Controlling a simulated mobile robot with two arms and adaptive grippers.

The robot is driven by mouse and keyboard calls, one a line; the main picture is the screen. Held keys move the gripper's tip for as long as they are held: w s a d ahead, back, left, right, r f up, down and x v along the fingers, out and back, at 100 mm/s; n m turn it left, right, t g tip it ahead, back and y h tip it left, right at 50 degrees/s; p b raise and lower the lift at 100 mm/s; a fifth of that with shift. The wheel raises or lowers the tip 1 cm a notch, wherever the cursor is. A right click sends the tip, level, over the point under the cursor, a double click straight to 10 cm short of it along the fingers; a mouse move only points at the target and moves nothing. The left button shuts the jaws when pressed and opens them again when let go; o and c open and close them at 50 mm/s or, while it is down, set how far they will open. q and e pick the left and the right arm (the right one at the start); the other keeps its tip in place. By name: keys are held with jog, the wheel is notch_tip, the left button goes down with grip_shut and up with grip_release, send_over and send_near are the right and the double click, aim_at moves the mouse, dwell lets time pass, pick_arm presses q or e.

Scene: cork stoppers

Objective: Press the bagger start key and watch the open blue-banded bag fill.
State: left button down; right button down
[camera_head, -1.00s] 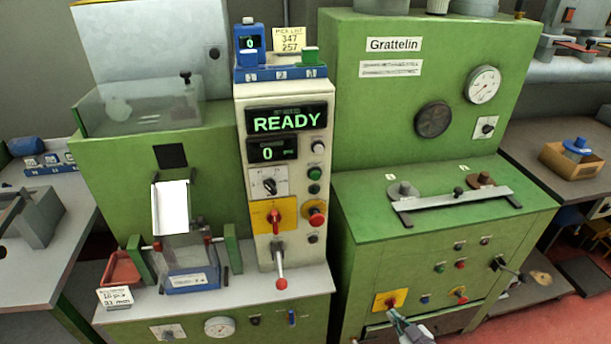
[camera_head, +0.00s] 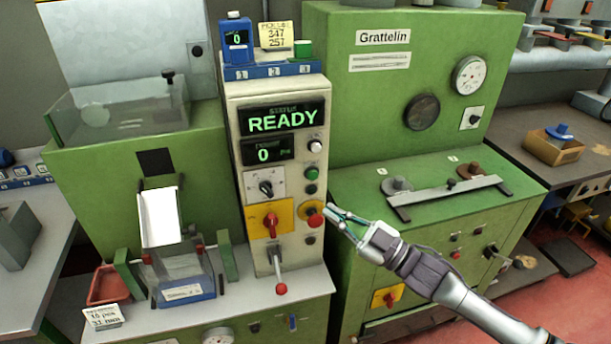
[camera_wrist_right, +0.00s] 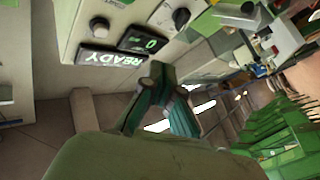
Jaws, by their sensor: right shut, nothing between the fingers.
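The bagger's control column (camera_head: 236,180) shows READY on its status display (camera_head: 283,119) and 0 on the counter below. Round keys line its right side: a white one (camera_head: 315,146), a green one (camera_head: 312,173), a darker one under it and a red knob (camera_head: 315,217) on yellow. I cannot read which is the start key. The open clear bag with a blue band (camera_head: 187,289) stands under the white chute (camera_head: 159,217) and looks empty. My right gripper (camera_head: 329,209) is shut and empty, its tips just right of the red knob; contact cannot be told. It also shows in the right wrist view (camera_wrist_right: 163,74).
A lever with a red ball (camera_head: 281,289) sticks out below the panel. A red tray (camera_head: 107,284) and a label card stand left of the bag. The green Grattelin machine (camera_head: 330,60) rises behind my right arm, with a metal bar (camera_head: 450,196) on its top.

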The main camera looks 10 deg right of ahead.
aim_at(313, 175)
jog(key=shift+r, duration=0.15)
jog(key=w+b, duration=0.3)
jog(key=w, duration=0.5)
jog(key=shift+w+a, duration=0.2)
jog(key=shift+w, duration=0.15)
jog(key=shift+w, duration=0.2)
dwell(1.3)
jog(key=shift+w, duration=0.25)
